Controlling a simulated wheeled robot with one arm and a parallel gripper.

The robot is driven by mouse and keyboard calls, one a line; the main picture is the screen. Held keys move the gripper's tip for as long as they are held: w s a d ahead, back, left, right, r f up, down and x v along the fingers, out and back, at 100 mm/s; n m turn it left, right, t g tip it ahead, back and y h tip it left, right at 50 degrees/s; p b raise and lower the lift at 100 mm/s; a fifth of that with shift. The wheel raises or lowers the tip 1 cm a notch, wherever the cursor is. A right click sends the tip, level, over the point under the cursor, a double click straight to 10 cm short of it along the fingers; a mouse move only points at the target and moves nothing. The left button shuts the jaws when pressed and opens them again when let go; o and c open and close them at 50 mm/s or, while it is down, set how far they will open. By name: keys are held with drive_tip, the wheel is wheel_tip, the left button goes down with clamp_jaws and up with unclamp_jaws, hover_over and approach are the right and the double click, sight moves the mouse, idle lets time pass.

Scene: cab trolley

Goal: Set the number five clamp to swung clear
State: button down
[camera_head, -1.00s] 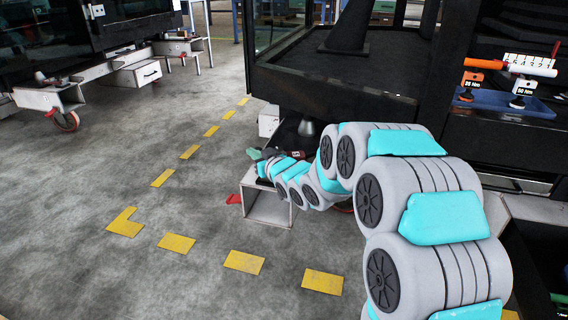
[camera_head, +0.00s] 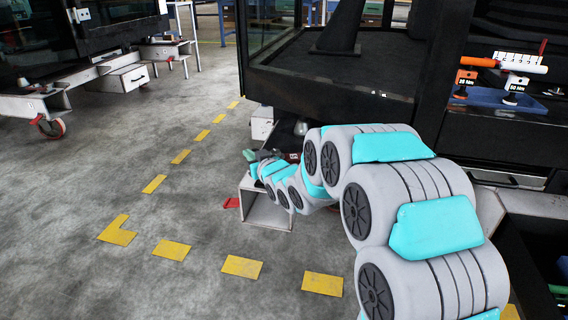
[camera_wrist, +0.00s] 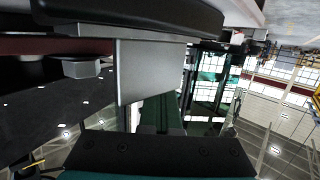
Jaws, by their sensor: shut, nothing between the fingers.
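My gripper (camera_wrist: 160,115) shows in the wrist view as dark green fingers above a dark palm plate; it is shut and empty. In the head view it is small and partly hidden at the far end of my arm, just above the open white end of the trolley frame (camera_head: 265,222). Close to the fingers in the wrist view is a pale grey metal block (camera_wrist: 145,70) under a dark rounded part (camera_wrist: 130,14). A grey bolt head (camera_wrist: 82,67) sits to its left. I cannot tell whether these belong to the clamp, and no number five is readable.
The black cab (camera_head: 330,85) stands behind my arm. A blue tray (camera_head: 500,102) with torque tools is at right. A red piece (camera_head: 232,203) shows beside the frame end. Yellow floor marks (camera_head: 242,267) cross open floor at left. Another trolley (camera_head: 85,90) stands at back left.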

idle(0.8)
drive_tip(key=shift+s, duration=0.3)
drive_tip(key=s+r, duration=0.2)
drive_tip(key=s, duration=1.1)
drive_tip(key=shift+r, duration=0.2)
drive_tip(key=shift+s+p, duration=0.1)
drive_tip(key=shift+p, duration=0.25)
